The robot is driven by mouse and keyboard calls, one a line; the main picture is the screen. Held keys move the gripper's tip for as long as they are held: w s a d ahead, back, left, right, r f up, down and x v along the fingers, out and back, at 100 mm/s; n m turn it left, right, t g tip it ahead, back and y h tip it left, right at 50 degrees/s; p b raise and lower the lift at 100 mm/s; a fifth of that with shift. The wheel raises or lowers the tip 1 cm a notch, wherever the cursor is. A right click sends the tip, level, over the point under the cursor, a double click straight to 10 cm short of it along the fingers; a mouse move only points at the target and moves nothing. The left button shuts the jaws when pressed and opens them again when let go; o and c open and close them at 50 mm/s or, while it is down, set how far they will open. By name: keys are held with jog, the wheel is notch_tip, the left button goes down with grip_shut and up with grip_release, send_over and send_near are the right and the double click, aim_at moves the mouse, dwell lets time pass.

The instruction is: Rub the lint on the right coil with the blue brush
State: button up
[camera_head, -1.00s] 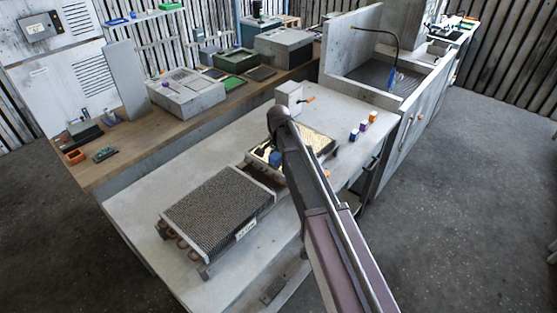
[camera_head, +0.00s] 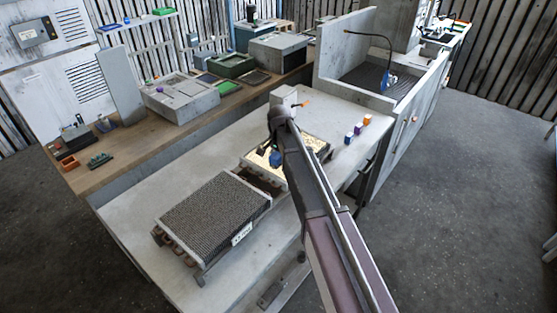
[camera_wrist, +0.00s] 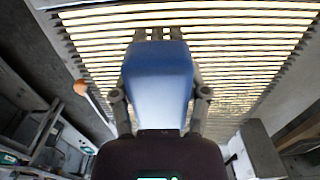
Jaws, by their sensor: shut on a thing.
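The right coil (camera_head: 316,143) lies on the grey bench, partly hidden behind my arm in the head view. Its bright yellowish face shows between dark slats in the wrist view (camera_wrist: 245,45). My gripper (camera_wrist: 158,100) is shut on the blue brush (camera_wrist: 158,72), which also shows in the head view (camera_head: 275,158). The brush is over the coil's face, near its left part in the head view. Its bristle end is mostly hidden, so I cannot tell whether it touches. Lint cannot be made out clearly. The left coil (camera_head: 212,215), dark and finned, lies nearer on the bench.
A white box with an orange lever (camera_head: 284,97) stands behind the right coil. Small coloured blocks (camera_head: 357,130) stand to its right. A sink (camera_head: 375,80) is at the back right. The bench's front left surface (camera_head: 150,200) is clear.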

jog(key=shift+w, duration=0.1)
jog(key=shift+w+d+f, duration=0.15)
jog(key=shift+w+d, duration=0.45)
jog(key=shift+w, duration=0.15)
jog(key=shift+w+d, duration=0.25)
jog(key=shift+d, duration=0.05)
jog(key=shift+w, duration=0.1)
jog(key=shift+w+d, duration=0.9)
jog(key=shift+w, duration=0.15)
jog(key=shift+w+a, duration=0.5)
jog(key=shift+a, duration=0.15)
